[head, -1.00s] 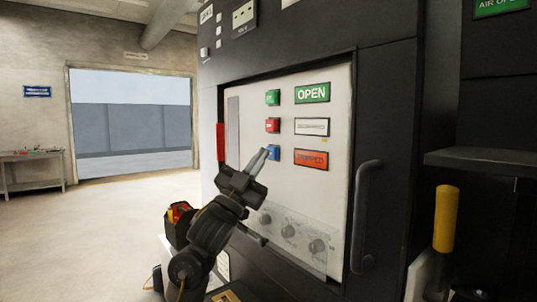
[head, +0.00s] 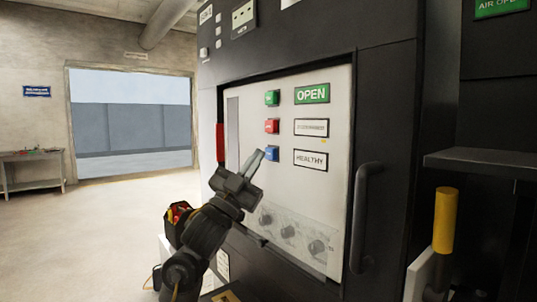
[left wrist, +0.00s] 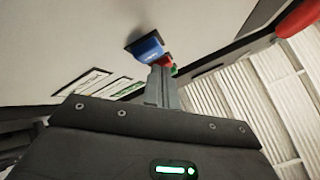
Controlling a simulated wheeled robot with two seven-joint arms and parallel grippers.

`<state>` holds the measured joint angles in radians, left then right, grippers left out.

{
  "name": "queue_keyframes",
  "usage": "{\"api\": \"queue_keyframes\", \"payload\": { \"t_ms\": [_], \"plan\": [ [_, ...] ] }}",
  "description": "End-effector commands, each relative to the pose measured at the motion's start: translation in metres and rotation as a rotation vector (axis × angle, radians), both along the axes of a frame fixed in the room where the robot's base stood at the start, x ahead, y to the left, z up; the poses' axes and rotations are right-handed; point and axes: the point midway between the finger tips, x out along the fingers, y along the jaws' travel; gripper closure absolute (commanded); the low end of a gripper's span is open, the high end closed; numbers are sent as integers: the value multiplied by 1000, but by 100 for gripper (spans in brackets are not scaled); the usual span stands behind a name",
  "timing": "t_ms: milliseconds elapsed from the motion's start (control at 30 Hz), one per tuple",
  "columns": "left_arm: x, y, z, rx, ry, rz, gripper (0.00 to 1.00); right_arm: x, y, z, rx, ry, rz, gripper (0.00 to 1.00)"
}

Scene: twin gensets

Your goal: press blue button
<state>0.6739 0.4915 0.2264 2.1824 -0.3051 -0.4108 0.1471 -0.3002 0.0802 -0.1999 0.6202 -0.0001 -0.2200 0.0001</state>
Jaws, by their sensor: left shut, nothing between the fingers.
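The blue button (head: 271,154) is the lowest of three buttons on the white panel (head: 240,130) of the dark cabinet. It also shows in the left wrist view (left wrist: 147,46), just beyond the fingertips. My left gripper (head: 258,155) is shut and empty. Its tips are close to the blue button, at its lower left in the head view; I cannot tell whether they touch it. The green button (head: 272,98) and red button (head: 271,126) are above. Beside them are a green OPEN sign (head: 312,93), a white label (head: 311,127) and a white HEALTHY label (head: 310,160). My right gripper is not seen.
A red handle (head: 220,143) is on the panel's left edge. A dark door handle (head: 364,215) is at its right. Dials (head: 288,231) sit behind a clear cover below. A yellow-topped lever (head: 445,220) stands further right. Floor at left is open, with a bench (head: 33,171) beyond.

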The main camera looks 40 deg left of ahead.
Motion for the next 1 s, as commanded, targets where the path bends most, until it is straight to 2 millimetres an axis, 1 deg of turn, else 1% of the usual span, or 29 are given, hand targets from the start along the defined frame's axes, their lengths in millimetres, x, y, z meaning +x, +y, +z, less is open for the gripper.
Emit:
{"api": "queue_keyframes", "payload": {
  "t_ms": [367, 467, 800, 1000],
  "plan": [
    [-3, 1, 0, 1, -1, 0, 100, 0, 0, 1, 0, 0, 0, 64],
    [-9, 3, 0, 1, 0, 1, 100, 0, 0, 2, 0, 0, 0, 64],
    [-41, 12, 0, 2, 0, 1, 100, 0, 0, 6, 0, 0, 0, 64],
    [-50, 14, 0, 1, 0, -1, 100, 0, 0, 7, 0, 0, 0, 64]
  ]
}}
